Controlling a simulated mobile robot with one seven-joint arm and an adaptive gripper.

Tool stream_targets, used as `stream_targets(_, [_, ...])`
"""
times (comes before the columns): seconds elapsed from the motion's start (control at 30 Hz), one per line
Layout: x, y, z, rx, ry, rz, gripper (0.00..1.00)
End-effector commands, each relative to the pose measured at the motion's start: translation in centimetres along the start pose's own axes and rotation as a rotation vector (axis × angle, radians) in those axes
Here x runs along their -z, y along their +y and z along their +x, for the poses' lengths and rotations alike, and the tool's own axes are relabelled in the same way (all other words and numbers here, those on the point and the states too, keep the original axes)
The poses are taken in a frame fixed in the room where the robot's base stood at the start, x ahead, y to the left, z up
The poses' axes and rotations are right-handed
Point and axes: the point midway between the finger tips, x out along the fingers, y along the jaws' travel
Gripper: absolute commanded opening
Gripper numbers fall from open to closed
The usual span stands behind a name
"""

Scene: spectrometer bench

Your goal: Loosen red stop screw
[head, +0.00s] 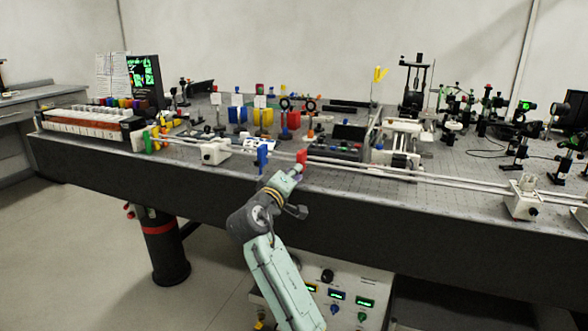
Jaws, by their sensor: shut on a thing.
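The red stop screw (301,156) shows as a small red upright piece on the long pale rail near the front edge of the bench. My gripper (298,170) reaches up to it from the front of the bench and is shut on it. The fingers are small and partly hidden by my wrist, so the exact grip is hard to see. A blue piece (262,158) stands on the same rail just to the left, apart from my gripper.
Green (147,141) and yellow pieces stand at the rail's left end. A white block (215,152) sits left of the blue piece, another (523,198) at the right. Optical mounts crowd the bench (330,205) behind. A control panel (338,295) is below the front edge.

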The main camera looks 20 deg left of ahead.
Motion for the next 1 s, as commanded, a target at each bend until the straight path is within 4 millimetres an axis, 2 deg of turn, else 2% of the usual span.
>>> stream_targets(0.7, [0.12, 0.09, -0.03, 0.005, 0.000, -0.681, 0.00])
stream_targets(1.0, [0.08, -0.02, -0.04, 0.006, 0.000, -0.921, 0.00])
